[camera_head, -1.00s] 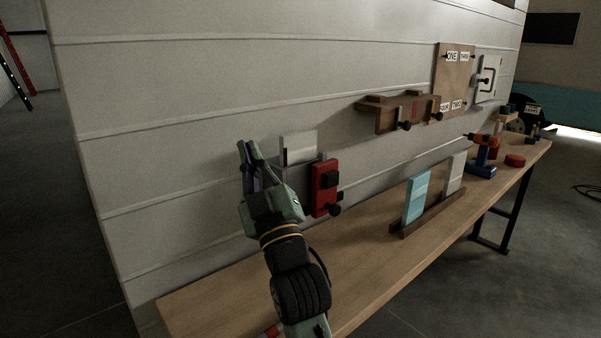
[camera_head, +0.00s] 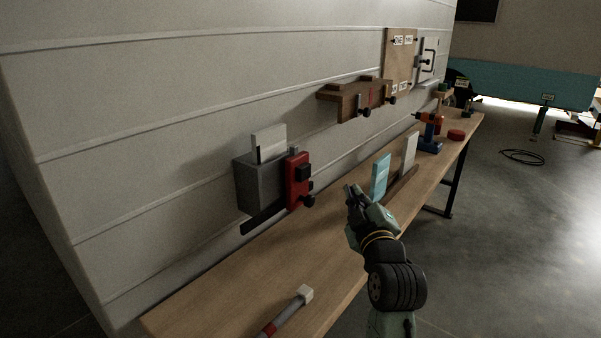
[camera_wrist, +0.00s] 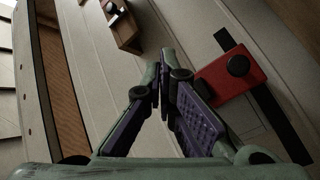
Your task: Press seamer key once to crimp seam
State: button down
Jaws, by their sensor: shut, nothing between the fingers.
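A grey box (camera_head: 259,187) is fixed to the white panelled wall, with a pale plate (camera_head: 268,143) standing up from its top. On its right side is a red block (camera_head: 292,188) with a black square part (camera_head: 303,172) and a black round knob (camera_head: 308,201). I cannot tell which black part is the seamer key. My gripper (camera_head: 349,189) is shut and empty, to the right of the red block and apart from it. In the wrist view, the fingertips (camera_wrist: 167,55) meet, left of the red block (camera_wrist: 220,90) and its round black part (camera_wrist: 238,65).
The wooden bench (camera_head: 245,280) runs below the wall. A light-blue panel (camera_head: 380,178) and a white panel (camera_head: 408,154) stand on it beside my gripper. A brown wall rack (camera_head: 350,103) hangs further back. A rod with a white end (camera_head: 305,294) lies at the near edge.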

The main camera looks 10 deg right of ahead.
aim_at(305, 173)
jog(key=w+a+p, duration=0.2)
jog(key=w+a, duration=0.3)
jog(key=w, duration=0.2)
jog(key=shift+a, duration=0.25)
jog(key=shift+w+a, duration=0.1)
dwell(1.5)
jog(key=shift+w+a, duration=0.15)
jog(key=shift+w, duration=0.1)
jog(key=shift+w+a, duration=0.45)
jog(key=shift+w, duration=0.05)
dwell(1.2)
jog(key=shift+s, duration=0.1)
jog(key=shift+s+d, duration=0.65)
jog(key=shift+s, duration=0.1)
